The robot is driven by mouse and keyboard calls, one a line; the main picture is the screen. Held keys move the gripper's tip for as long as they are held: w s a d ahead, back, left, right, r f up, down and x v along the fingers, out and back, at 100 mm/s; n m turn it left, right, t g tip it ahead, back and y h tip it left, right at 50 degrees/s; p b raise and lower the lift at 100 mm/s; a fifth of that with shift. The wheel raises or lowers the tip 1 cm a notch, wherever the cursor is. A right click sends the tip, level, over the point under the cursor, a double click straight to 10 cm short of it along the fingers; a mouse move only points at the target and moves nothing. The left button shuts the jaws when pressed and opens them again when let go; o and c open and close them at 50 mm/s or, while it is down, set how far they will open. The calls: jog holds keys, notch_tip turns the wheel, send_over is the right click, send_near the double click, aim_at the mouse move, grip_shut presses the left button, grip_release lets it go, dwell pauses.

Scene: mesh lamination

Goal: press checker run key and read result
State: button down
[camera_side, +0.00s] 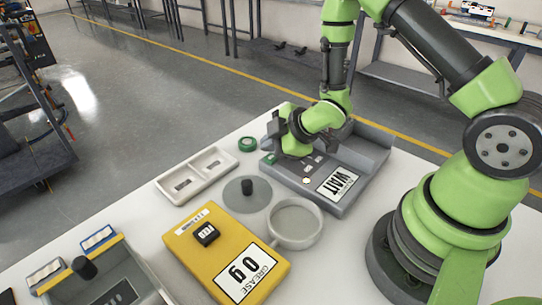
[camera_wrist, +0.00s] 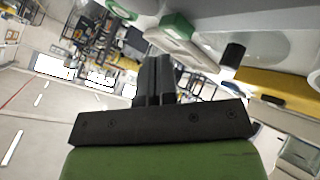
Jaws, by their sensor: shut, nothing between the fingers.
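The checker (camera_side: 347,206) is a grey, tray-like unit with raised back walls, standing at the back of the white table. Its display plate (camera_side: 337,184) reads WAIT. A small green part (camera_side: 268,159), possibly the run key, shows at its left corner; a green block (camera_wrist: 178,26) in the wrist view may be the same part. My gripper (camera_side: 277,124) is over the checker's back left side, partly hidden by my wrist. In the wrist view my gripper's dark fingers (camera_wrist: 155,62) are together and empty. Whether they touch the checker cannot be told.
A yellow scale (camera_side: 186,241) reading 0 g, labelled GREASE, stands in front. A round grey dish (camera_side: 296,243), a grey disc with black knob (camera_side: 247,187), a white two-pocket tray (camera_side: 182,199) and a green ring (camera_side: 247,143) lie nearby. A grey box (camera_side: 150,283) is front left.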

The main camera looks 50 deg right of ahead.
aim_at(271, 158)
jog(key=shift+r, duration=2.5)
jog(key=shift+r, duration=0.1)
jog(key=s+r+m+g+h, duration=0.1)
jog(key=s+r+m, duration=0.45)
jog(key=r, duration=0.35)
jog(key=s+r+m+h, duration=0.1)
jog(key=s+r+m, duration=0.45)
jog(key=r, duration=0.35)
jog(key=s+a+r+m+y, duration=0.2)
jog(key=s+a+m, duration=0.1)
jog(key=s, duration=0.6)
jog(key=shift+a+m+g, duration=0.35)
jog(key=shift+m+g, duration=0.05)
jog(key=shift+m, duration=0.3)
